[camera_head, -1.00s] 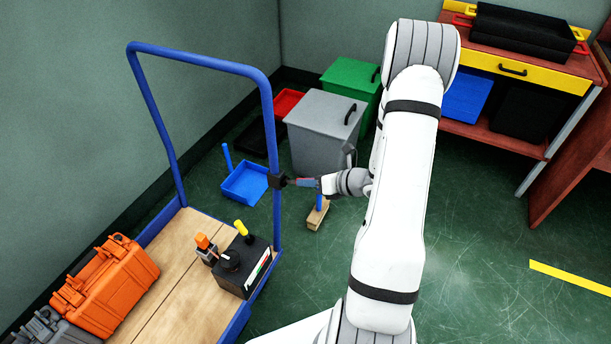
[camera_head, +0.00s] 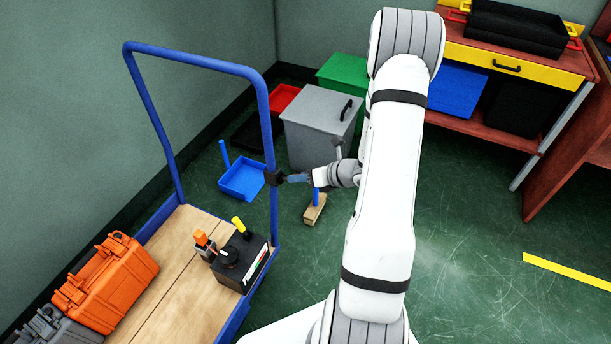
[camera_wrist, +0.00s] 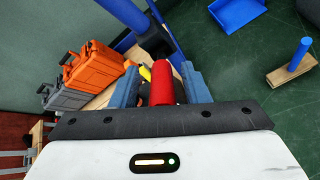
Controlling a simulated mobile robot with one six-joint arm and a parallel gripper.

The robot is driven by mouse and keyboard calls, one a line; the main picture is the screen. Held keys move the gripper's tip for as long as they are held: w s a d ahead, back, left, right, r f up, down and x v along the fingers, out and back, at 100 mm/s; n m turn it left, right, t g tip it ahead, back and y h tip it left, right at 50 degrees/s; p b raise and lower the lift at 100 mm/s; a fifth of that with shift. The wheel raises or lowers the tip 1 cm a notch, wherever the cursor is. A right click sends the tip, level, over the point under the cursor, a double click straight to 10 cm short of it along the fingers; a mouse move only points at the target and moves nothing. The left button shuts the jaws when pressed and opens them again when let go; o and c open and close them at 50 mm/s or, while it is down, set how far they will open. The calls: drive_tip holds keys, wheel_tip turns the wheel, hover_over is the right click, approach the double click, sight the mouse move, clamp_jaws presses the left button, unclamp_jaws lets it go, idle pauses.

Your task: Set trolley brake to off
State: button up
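The blue push trolley (camera_head: 270,110) stands at left, its wooden deck low in the head view. A black block (camera_head: 274,177) sits on its near handle post; the block also shows in the wrist view (camera_wrist: 155,42). A red lever (camera_wrist: 165,88) extends from the block toward my wrist. My gripper (camera_head: 297,178) is at the block in the head view. In the wrist view its two blue-grey fingers (camera_wrist: 161,70) stand either side of the red lever, apart, with a gap visible on the left. Contact on the right side is unclear. The lever is mostly hidden in the head view.
On the deck are an orange case (camera_head: 106,282), a grey case (camera_head: 50,328) and a black box with knobs (camera_head: 242,262). A grey bin (camera_head: 318,130), blue dustpan (camera_head: 241,180) and brush (camera_head: 315,208) are behind my gripper. Floor at right is open.

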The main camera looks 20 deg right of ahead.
drive_tip(key=shift+d, duration=0.1)
drive_tip(key=shift+s+d+r, duration=0.2)
drive_tip(key=p+v, duration=0.1)
drive_tip(key=v, duration=0.6)
drive_tip(key=shift+p, duration=0.35)
